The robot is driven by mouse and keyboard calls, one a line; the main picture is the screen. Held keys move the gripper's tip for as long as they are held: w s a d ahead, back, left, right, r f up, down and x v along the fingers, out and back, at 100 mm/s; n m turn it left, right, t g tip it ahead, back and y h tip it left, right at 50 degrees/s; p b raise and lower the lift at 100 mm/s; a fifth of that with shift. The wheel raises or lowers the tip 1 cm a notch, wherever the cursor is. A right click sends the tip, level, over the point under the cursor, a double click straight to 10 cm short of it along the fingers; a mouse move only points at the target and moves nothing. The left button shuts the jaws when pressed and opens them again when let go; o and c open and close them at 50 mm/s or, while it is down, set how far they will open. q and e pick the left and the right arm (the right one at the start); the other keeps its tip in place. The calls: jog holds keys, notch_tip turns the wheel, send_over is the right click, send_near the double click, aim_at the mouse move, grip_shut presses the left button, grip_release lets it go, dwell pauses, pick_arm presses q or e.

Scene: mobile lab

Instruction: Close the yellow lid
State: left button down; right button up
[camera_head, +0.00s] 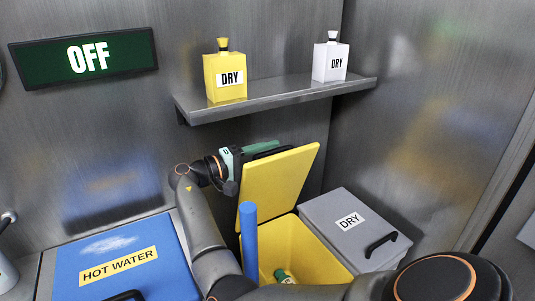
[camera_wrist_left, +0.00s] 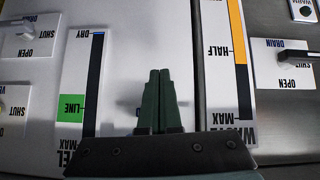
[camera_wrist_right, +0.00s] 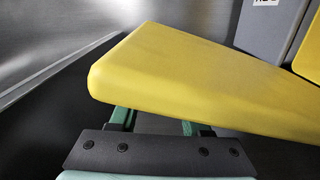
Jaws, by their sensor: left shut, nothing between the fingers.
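The yellow lid (camera_head: 279,185) stands raised, tilted up at the back of the open yellow bin (camera_head: 308,252). My right gripper (camera_head: 258,149) is at the upper left edge of the lid, on its back side. In the right wrist view the lid (camera_wrist_right: 210,85) fills the middle, and my right gripper (camera_wrist_right: 157,122) has its fingers apart, their tips partly hidden by the lid's edge. I cannot tell whether they touch it. My left gripper (camera_wrist_left: 160,95) is shut and empty in front of a labelled panel and is outside the head view.
A grey lidded DRY bin (camera_head: 335,215) is right of the yellow bin. A blue HOT WATER lid (camera_head: 85,275) is at left. A blue rod (camera_head: 249,240) stands upright at the bin's left, and a green bottle (camera_head: 283,275) lies inside. A shelf (camera_head: 280,95) with two bottles is above.

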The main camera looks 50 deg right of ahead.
pick_arm(q)
jog(key=shift+w+d+f+b, duration=0.4)
jog(key=shift+d+f+b, duration=0.1)
jog(key=shift+b, duration=0.55)
pick_arm(e)
jog(key=v, duration=1.2)
jog(key=shift+a, duration=0.3)
jog(key=shift+c, duration=0.4)
